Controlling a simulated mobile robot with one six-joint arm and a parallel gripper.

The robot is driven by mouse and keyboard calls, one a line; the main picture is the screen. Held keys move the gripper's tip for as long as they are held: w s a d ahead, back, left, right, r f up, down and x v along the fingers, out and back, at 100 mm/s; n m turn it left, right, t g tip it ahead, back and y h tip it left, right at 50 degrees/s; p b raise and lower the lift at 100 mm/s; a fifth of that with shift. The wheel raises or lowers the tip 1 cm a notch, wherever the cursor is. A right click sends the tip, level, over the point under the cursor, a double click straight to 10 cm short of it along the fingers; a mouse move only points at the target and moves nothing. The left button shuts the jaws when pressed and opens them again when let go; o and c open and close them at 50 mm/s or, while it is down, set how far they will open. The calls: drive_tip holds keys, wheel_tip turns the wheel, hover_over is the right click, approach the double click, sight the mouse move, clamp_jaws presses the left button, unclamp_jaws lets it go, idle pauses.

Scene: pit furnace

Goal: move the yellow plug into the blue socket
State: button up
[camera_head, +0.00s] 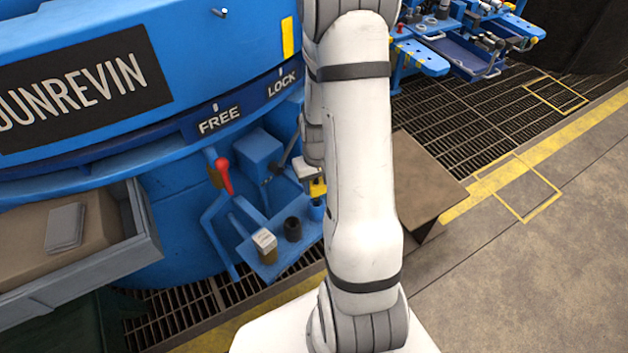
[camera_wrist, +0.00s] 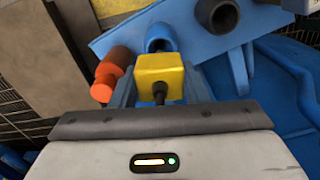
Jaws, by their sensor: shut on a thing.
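The yellow plug (camera_wrist: 160,72) is held by my gripper (camera_wrist: 159,92), with a dark cable or stem on its near side. The gripper is shut on it. In the head view, the plug (camera_head: 317,188) shows partly behind my arm. The blue socket (camera_wrist: 161,38), a short round tube with a dark opening, is just beyond the plug in the wrist view. In the head view, the socket (camera_head: 316,211) is just below the plug, partly hidden by my arm. I cannot tell whether plug and socket touch.
A black socket (camera_head: 293,229) and a cream block (camera_head: 264,241) sit on the same blue shelf (camera_head: 270,268). An orange cylindrical part (camera_wrist: 112,68) is close left of the plug. A red-handled lever (camera_head: 223,175) and a grey tray (camera_head: 150,240) stand left.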

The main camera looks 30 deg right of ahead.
sight(316, 200)
drive_tip(key=shift+f+b, duration=1.2)
drive_tip(key=shift+f, duration=0.75)
drive_tip(key=shift+f+b, duration=0.5)
drive_tip(key=shift+f, duration=0.1)
drive_tip(key=o, duration=0.7)
drive_tip(key=shift+r, duration=0.15)
wheel_tip(316, 200, up, 11)
drive_tip(key=p, duration=0.8)
